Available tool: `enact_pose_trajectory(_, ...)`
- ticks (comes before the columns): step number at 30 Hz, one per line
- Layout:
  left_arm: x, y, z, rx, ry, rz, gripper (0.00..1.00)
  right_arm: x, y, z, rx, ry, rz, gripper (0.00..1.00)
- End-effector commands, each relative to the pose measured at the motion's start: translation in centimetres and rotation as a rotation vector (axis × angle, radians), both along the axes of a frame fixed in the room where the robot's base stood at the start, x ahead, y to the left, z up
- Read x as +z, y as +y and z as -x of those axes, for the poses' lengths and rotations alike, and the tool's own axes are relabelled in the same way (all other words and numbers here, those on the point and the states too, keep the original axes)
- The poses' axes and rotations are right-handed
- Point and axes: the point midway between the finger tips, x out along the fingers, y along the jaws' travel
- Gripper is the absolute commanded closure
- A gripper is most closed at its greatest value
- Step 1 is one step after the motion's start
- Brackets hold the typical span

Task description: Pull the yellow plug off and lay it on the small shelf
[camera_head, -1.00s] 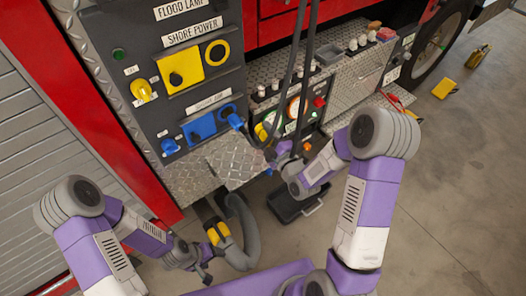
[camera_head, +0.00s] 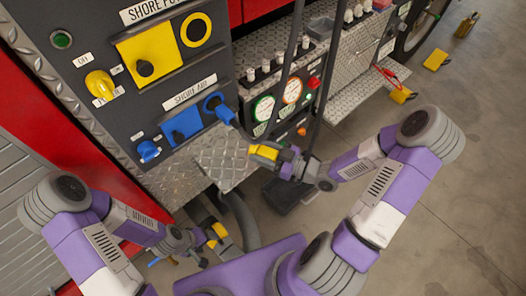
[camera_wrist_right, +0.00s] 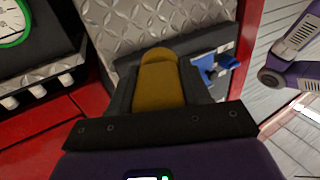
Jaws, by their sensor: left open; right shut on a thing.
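The yellow plug (camera_head: 264,152) is held between the fingers of my right gripper (camera_head: 274,155), below the round gauges and clear of the panel face. In the right wrist view the yellow plug (camera_wrist_right: 160,82) lies between the dark fingers, with tread plate behind it. A small tread-plate shelf (camera_head: 215,158) juts out under the blue outlet, just left of the plug; the plug appears apart from it. My left gripper (camera_head: 200,250) is open, low at the left, near a yellow-banded hose fitting (camera_head: 217,234); contact cannot be told.
The dark panel (camera_head: 110,50) carries a yellow outlet (camera_head: 150,60), a blue outlet (camera_head: 185,128) and knobs. Dark cables (camera_head: 292,70) hang in front of the gauges (camera_head: 264,107). A black bin (camera_head: 285,195) stands below. The floor at right is mostly open.

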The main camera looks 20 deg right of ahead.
Motion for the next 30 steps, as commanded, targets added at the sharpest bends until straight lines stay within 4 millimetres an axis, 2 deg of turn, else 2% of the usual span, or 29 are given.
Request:
enact_pose_trajectory(23,-3.7,0.0,0.0,0.000,0.000,0.000,0.32,-2.8,3.2,-8.5,0.000,-0.005,-0.001,1.00)
enact_pose_trajectory(30,-5.9,0.0,0.0,0.000,0.000,0.000,0.32,-5.4,3.1,-8.4,0.000,-0.003,0.000,1.00)
